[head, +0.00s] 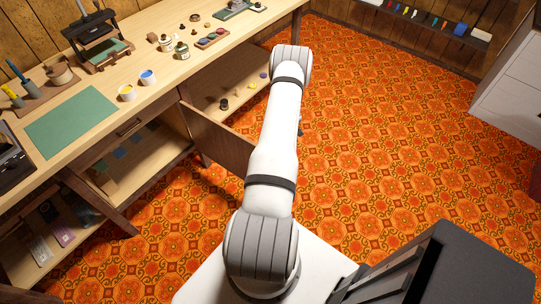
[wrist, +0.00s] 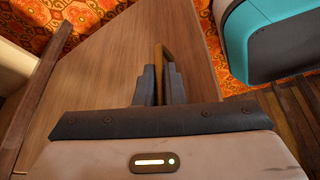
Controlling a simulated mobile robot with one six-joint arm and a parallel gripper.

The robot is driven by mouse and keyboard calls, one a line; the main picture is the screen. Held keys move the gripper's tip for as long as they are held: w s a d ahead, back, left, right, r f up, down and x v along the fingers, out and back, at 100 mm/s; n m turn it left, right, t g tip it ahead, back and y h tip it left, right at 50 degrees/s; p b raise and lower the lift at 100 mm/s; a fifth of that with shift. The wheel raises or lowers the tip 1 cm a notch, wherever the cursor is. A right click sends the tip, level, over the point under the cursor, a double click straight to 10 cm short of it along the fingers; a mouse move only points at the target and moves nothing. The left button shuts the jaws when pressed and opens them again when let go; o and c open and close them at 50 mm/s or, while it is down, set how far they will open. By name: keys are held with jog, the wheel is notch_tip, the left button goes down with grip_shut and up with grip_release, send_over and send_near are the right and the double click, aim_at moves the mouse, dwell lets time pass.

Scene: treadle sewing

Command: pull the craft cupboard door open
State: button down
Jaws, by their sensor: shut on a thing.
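The craft cupboard door (head: 217,138) is a brown wooden panel, swung out from the bench front over the carpet in the head view. In the wrist view the door (wrist: 95,85) fills the middle, with a brass-coloured bar handle (wrist: 166,60) on its face. My gripper (wrist: 160,88) is shut on this handle, one dark finger on each side. In the head view my arm covers part of the door's far side, and the handle and fingertips are hidden.
The bench top (head: 130,70) holds a green mat (head: 70,127), paint pots and a press. Another open door (head: 100,203) juts out lower left. Shelves with small items show behind the doors. Patterned carpet (head: 400,130) is clear to the right, before a white cabinet (head: 510,85).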

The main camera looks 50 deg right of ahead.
jog(key=c, duration=1.5)
grip_release()
jog(key=shift+a, duration=0.1)
jog(key=v, duration=0.7)
jog(key=shift+d+r, duration=0.2)
jog(key=shift+r, duration=0.15)
